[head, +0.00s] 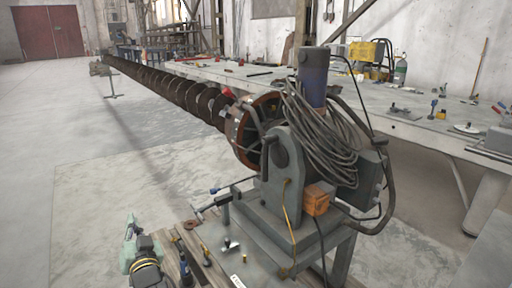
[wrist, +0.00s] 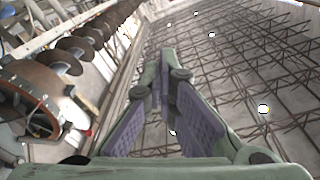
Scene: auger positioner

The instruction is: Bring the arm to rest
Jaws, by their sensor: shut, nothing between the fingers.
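My gripper (wrist: 170,75) shows in the wrist view, with green fingers and purple ribbed pads. Its fingertips are together at the middle of the picture and nothing is between them. It appears clear of any surface. The long auger (head: 180,88) runs back from the round flange (head: 250,130) of the grey positioner (head: 300,170) in the head view. In the wrist view the flange (wrist: 40,92) and auger lie left of my gripper, apart from it.
A long worktable (head: 420,133) with several items stands behind the positioner. Loose cables hang on the positioner. The floor at left (head: 95,195) is open.

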